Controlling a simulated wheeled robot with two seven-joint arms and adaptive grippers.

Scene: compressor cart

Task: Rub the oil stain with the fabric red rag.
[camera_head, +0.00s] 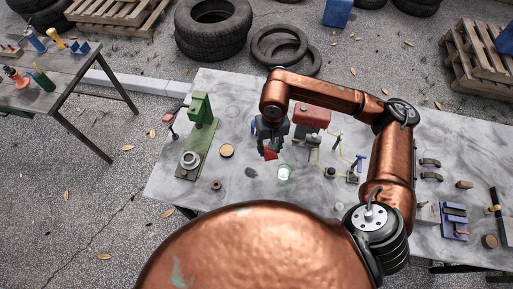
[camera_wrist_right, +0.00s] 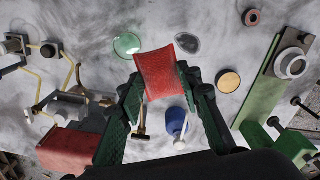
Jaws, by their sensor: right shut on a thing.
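The red rag (camera_head: 270,154) is held by my right gripper (camera_head: 268,146) over the grey marbled table. In the right wrist view the rag (camera_wrist_right: 160,73) sits between the green fingers of my right gripper (camera_wrist_right: 162,84), shut on it. A dark grey oil stain (camera_head: 251,172) lies on the table just in front of the rag and slightly left. In the right wrist view the stain (camera_wrist_right: 187,43) is bare, beyond the rag and to its right. The rag appears above the table, apart from the stain. My left gripper is not in view.
A green glass dish (camera_head: 285,173) stands right of the stain. A round tan lid (camera_head: 227,150) and a green press stand (camera_head: 199,125) are to the left. A red compressor (camera_head: 312,117) and wire-like parts stand to the right. The table's front left is mostly clear.

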